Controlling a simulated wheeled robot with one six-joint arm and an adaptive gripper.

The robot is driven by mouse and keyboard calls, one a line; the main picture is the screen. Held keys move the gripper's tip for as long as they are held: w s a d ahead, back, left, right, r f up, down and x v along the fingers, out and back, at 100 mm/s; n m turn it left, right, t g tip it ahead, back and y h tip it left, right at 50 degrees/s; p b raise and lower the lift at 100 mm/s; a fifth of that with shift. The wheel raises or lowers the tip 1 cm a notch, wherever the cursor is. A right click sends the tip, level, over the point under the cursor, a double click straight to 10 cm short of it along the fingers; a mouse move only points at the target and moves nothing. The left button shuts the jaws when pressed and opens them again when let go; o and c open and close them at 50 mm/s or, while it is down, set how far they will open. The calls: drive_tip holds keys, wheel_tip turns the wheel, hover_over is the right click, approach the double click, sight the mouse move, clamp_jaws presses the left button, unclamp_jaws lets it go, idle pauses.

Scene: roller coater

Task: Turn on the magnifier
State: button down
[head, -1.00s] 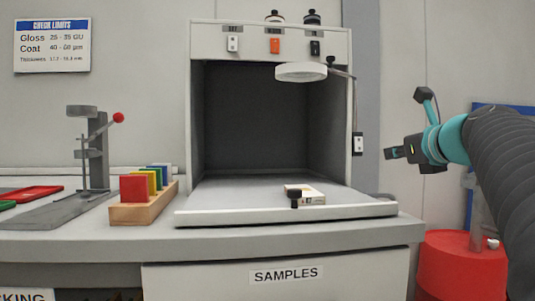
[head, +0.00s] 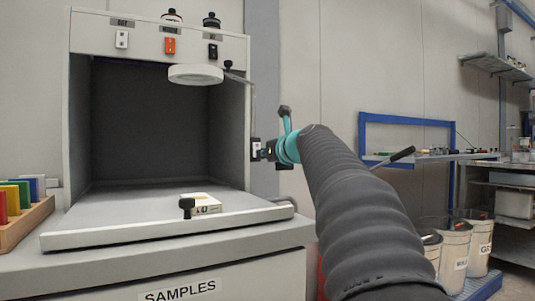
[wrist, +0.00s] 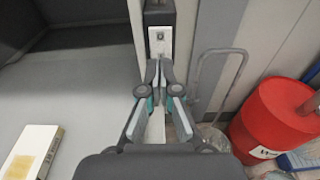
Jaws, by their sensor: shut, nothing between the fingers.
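The magnifier (head: 195,74), a pale round head on a thin arm, hangs at the upper right of the grey booth opening. A small box with a white switch plate (head: 255,149) sits on the booth's right side; it also shows in the wrist view (wrist: 160,42), just beyond my fingertips. My gripper (head: 267,151) is beside this box at its right. In the wrist view my gripper (wrist: 158,70) is shut and empty, its tips just below the plate. I cannot tell whether they touch it. Whether the magnifier is lit is unclear.
White, orange and black switches (head: 169,46) line the booth's top panel. A small box (head: 203,204) and a black knob (head: 186,205) are on the booth's tray. A red drum (wrist: 272,118) stands at the lower right, near a grey tube frame (wrist: 218,80).

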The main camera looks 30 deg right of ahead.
drive_tip(key=shift+w, duration=0.7)
drive_tip(key=p, duration=0.2)
drive_tip(key=shift+w+f+p, duration=0.2)
drive_tip(key=shift+w+p, duration=0.1)
drive_tip(key=shift+w, duration=0.1)
drive_tip(key=shift+f, duration=0.15)
